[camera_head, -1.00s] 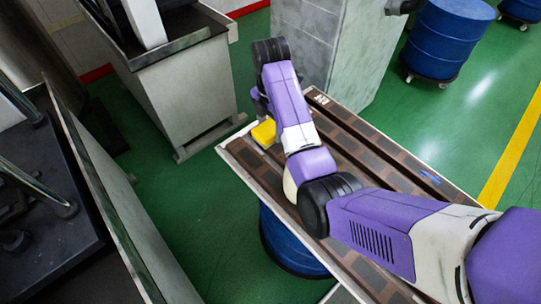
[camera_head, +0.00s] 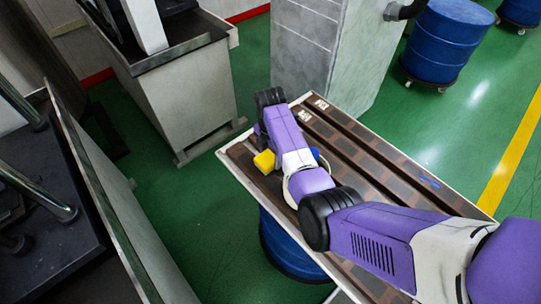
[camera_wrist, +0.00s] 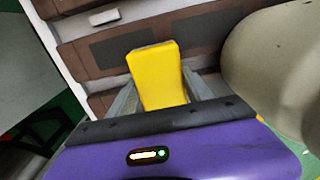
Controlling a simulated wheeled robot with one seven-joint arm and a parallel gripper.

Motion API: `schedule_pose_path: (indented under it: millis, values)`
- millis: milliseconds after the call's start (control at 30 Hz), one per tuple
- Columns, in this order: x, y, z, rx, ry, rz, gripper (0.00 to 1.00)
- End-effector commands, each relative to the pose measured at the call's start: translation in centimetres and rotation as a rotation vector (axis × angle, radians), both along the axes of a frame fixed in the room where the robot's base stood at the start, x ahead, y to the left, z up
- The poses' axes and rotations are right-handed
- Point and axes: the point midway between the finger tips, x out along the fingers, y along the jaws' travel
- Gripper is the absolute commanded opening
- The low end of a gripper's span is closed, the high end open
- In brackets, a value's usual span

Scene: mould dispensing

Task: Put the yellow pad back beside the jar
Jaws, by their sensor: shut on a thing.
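The yellow pad (camera_head: 265,161) is over the left part of the brown-topped table (camera_head: 331,119), beside my purple arm. In the wrist view the pad (camera_wrist: 157,72) stands up between the two grey fingers of my gripper (camera_wrist: 160,92), which is shut on it. I cannot tell whether the pad touches the tabletop. A large, smooth beige rounded body (camera_wrist: 268,65), which looks like the jar, is close on the right in the wrist view, apart from the pad. In the head view my arm hides most of it; a pale curved edge shows at its side.
A small blue thing (camera_head: 316,154) shows behind my arm. A grey pillar (camera_head: 325,50) stands behind the table.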

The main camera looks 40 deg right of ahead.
Motion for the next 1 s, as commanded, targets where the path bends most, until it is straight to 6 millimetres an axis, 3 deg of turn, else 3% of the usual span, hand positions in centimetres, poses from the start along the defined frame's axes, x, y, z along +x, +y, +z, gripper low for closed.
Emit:
schedule_pose_path:
  millis: [367, 400, 500, 833, 1000]
  values:
    - [0.0, 0.0, -0.8, 0.001, 0.001, -0.001, 0.21]
    - [0.0, 0.0, -0.8, 0.001, 0.001, -0.001, 0.61]
    - [0.0, 0.0, -0.8, 0.001, 0.001, -0.001, 0.80]
    - [0.0, 0.0, -0.6, 0.000, 0.001, -0.001, 0.81]
    - [0.1, 0.0, 0.8, -0.001, -0.001, 0.000, 0.81]
